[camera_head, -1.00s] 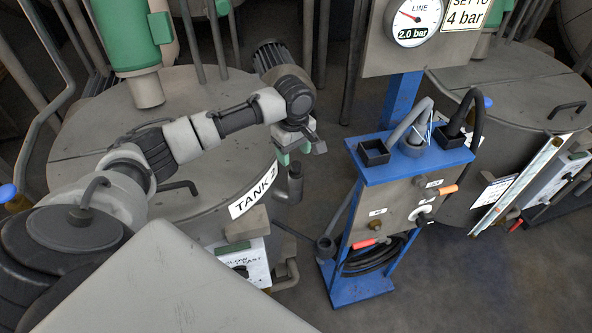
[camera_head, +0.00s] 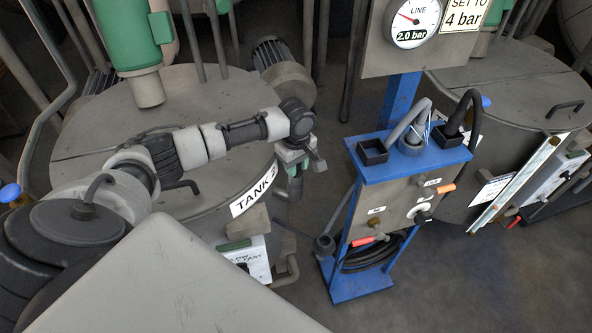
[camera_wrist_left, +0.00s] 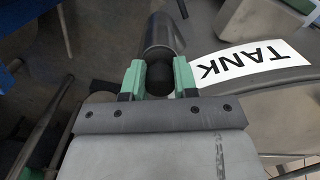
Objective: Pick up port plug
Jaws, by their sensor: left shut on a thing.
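My left gripper (camera_head: 293,172) is over the side port pipe beside the tank marked TANK 2. In the left wrist view its two green fingers (camera_wrist_left: 158,80) are closed on the dark, round-topped port plug (camera_wrist_left: 160,77). The grey port pipe (camera_wrist_left: 161,36) shows just beyond the fingers, in line with the plug. How far the plug sits in the pipe cannot be told. In the head view the gripper hides the plug, and only part of the pipe (camera_head: 296,188) shows below the fingers. My right gripper is not in view.
A blue stand (camera_head: 412,158) with a small black open holder (camera_head: 373,152), hoses and a 2.0 bar gauge (camera_head: 415,22) stands right of the gripper. A control box (camera_head: 246,258) is on the tank's front. Dark floor between tank and stand is narrow.

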